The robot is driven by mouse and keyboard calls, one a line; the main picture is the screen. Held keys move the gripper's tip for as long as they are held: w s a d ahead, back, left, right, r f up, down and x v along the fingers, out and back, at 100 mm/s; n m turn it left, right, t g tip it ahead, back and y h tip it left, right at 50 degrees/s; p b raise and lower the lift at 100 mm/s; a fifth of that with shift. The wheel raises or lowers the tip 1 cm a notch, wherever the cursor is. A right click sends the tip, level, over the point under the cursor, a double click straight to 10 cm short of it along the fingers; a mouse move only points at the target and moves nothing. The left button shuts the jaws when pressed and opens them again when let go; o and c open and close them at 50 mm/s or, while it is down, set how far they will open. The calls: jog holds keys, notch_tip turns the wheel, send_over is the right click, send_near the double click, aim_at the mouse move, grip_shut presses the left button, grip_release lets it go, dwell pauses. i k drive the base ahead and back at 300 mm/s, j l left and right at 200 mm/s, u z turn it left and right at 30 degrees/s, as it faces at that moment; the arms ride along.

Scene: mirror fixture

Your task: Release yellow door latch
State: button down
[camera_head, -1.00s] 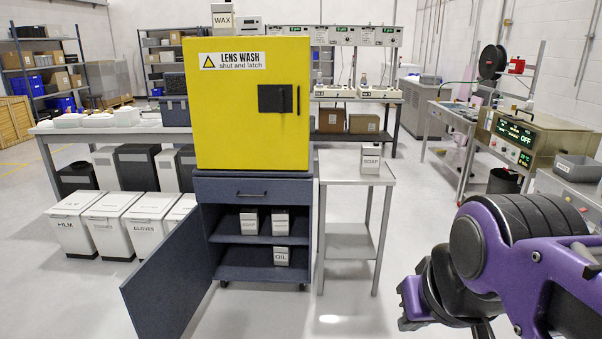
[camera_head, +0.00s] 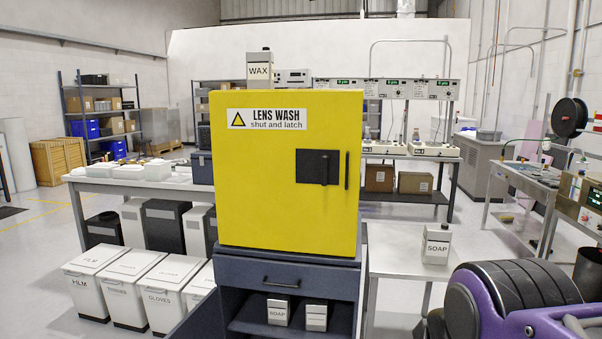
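The yellow door (camera_head: 270,200) of the LENS WASH cabinet faces me and looks shut. Its sign reads "LENS WASH, shut and latch". The black latch (camera_head: 318,167) is a dark plate with a small lever on the right half of the door. A thin vertical black handle (camera_head: 347,170) is at the door's right edge. My purple and black arm shows at the lower right, well apart from the latch. My gripper is not visible in the current view.
Below the yellow cabinet is a dark blue cabinet with a drawer (camera_head: 285,274) and an open lower compartment holding white boxes. A WAX container (camera_head: 260,66) stands on top. A side table (camera_head: 395,262) at right holds a SOAP container (camera_head: 436,246). White bins (camera_head: 90,285) stand at left.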

aim_at(325, 158)
jog(key=i+u, duration=0.3)
jog(key=i, duration=0.25)
jog(key=i+u, duration=0.35)
jog(key=i, duration=0.15)
jog(key=i+u, duration=0.15)
jog(key=i, duration=0.45)
jog(key=z, duration=2.05)
jog(key=j+z, duration=0.2)
jog(key=k+j, duration=0.1)
jog(key=j, duration=0.35)
jog(key=k+l, duration=0.15)
jog(key=k+l+z, duration=0.15)
jog(key=l, duration=0.25)
jog(key=i+l+u, duration=0.15)
jog(key=i, duration=0.3)
